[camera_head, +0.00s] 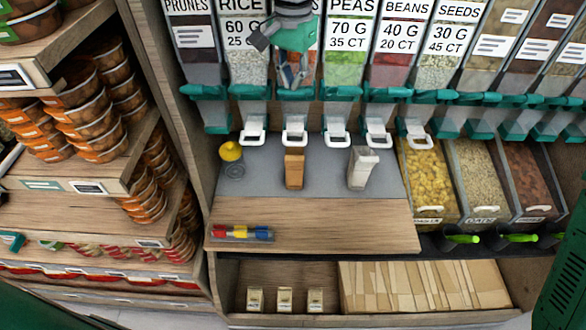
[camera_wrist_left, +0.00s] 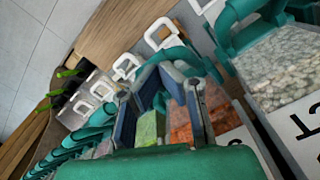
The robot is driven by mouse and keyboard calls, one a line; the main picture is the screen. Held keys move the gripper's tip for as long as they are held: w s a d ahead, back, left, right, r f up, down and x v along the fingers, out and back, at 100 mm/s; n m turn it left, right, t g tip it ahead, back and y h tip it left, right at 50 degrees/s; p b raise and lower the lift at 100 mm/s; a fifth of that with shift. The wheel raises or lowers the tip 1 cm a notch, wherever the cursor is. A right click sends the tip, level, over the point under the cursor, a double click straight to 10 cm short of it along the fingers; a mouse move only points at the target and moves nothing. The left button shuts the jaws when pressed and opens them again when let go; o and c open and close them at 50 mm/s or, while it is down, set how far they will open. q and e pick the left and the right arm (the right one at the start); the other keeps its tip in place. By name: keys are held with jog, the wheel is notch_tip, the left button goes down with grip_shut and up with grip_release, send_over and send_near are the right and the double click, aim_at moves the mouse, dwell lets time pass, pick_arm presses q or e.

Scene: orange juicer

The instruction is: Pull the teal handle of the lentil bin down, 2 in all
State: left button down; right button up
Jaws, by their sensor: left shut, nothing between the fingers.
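The lentil bin, holding orange lentils, stands between the rice and peas bins; its label is mostly hidden behind my left gripper. In the left wrist view its orange contents (camera_wrist_left: 182,127) show past the fingers. Its teal spout (camera_head: 295,108) shows below the gripper, with a white loop handle (camera_head: 295,133) at the bottom. My left gripper (camera_head: 291,84) is shut and empty, pointing down in front of the bin, above the loop. In the left wrist view the fingers (camera_wrist_left: 165,90) are near the teal parts; whether they touch is unclear. My right gripper is not in view.
A brown bag (camera_head: 294,168) stands under the lentil spout on the grey counter (camera_head: 325,185). A pale bag (camera_head: 362,168) stands to its right. Neighbouring rice (camera_head: 243,70) and peas (camera_head: 346,65) bins sit close on both sides. A yellow-topped item (camera_head: 231,152) is at left.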

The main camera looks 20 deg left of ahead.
aim_at(295, 92)
pick_arm(q)
jog(key=shift+s+d+f, duration=0.1)
jog(key=shift+d+f, duration=0.45)
jog(key=shift+d, duration=0.05)
jog(key=shift+s+d+f, duration=0.1)
jog(key=shift+d+f, duration=0.05)
jog(key=shift+f, duration=0.2)
jog(key=shift+s+a+f+b, duration=0.15)
jog(key=shift+a+f+b, duration=0.4)
jog(key=shift+f, duration=0.35)
jog(key=shift+s+d+f, duration=0.1)
jog(key=shift+s+f, duration=0.05)
jog(key=shift+f, duration=0.45)
jog(key=shift+d, duration=0.15)
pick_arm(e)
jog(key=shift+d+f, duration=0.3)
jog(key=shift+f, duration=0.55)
